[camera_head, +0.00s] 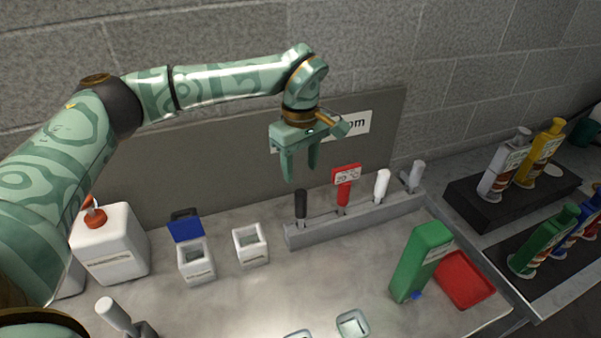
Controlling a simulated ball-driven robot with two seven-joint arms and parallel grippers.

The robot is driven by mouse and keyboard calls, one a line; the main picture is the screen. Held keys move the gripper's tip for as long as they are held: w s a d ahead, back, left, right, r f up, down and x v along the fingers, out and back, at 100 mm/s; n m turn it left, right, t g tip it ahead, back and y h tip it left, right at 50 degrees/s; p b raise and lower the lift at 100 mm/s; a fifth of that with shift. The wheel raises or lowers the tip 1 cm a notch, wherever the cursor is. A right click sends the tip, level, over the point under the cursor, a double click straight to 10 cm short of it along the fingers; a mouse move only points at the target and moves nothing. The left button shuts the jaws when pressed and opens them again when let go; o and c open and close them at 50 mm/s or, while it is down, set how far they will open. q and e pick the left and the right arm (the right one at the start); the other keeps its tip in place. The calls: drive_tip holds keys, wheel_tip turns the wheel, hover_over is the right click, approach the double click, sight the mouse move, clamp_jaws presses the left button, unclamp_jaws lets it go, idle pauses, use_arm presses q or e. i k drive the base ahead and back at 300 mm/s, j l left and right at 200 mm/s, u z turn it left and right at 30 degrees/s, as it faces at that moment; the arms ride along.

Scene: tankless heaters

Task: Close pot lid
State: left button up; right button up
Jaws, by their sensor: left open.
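A white pot (198,268) stands on the grey counter, left of centre. Its blue lid (186,229) stands raised at the back of the pot's rim, so the square opening shows. A second white pot (250,246) stands just to its right, with its top open and no lid seen on it. My left gripper (301,176) is open and empty, pointing down. It hangs in the air above the tool rack, up and to the right of both pots, touching neither. My right gripper is not in view.
A grey rack (355,222) holds several handled tools behind and right of the pots. A white jug (110,250) stands left of them. A green bottle (420,262) and red tray (464,280) are at the right. The counter (270,290) in front of the pots is largely clear.

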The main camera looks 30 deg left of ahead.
sight(189, 228)
drive_tip(key=k+l, duration=0.5)
drive_tip(key=k, duration=0.15)
drive_tip(key=k+l, duration=0.45)
drive_tip(key=k, duration=0.25)
